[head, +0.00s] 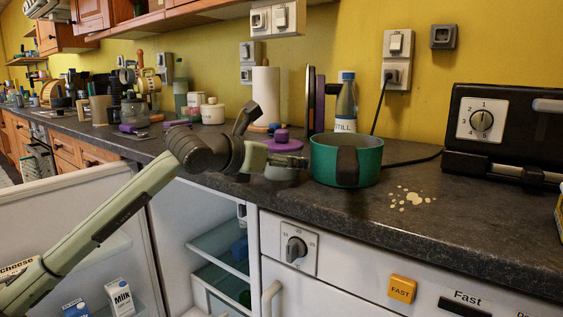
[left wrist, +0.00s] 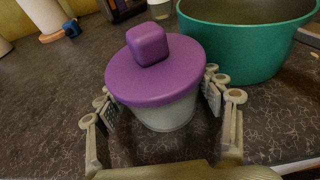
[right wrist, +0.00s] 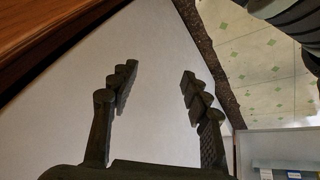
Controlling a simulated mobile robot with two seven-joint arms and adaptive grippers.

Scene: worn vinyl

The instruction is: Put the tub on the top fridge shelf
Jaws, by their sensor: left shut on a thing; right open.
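The tub (head: 287,174) is pale with a purple lid (head: 283,144) and a square purple knob. It is upright at the counter's front edge, just left of a green pot; I cannot tell whether it touches the counter. My left gripper (left wrist: 158,98) is shut around the tub's body (left wrist: 165,116) below the lid. The fridge under the counter stands open, and its top shelf (head: 222,243) is partly visible with a blue item at the right. My right gripper (right wrist: 158,80) is open and empty, facing a plain white surface; it is outside the head view.
The green pot (head: 362,170) with a dark handle stands close beside the tub. The open fridge door (head: 70,225) spreads left, with milk cartons (head: 119,297) in it. A bottle (head: 346,104) and paper roll (head: 265,95) stand behind. Spilled pale spots (head: 412,198) lie right of the pot.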

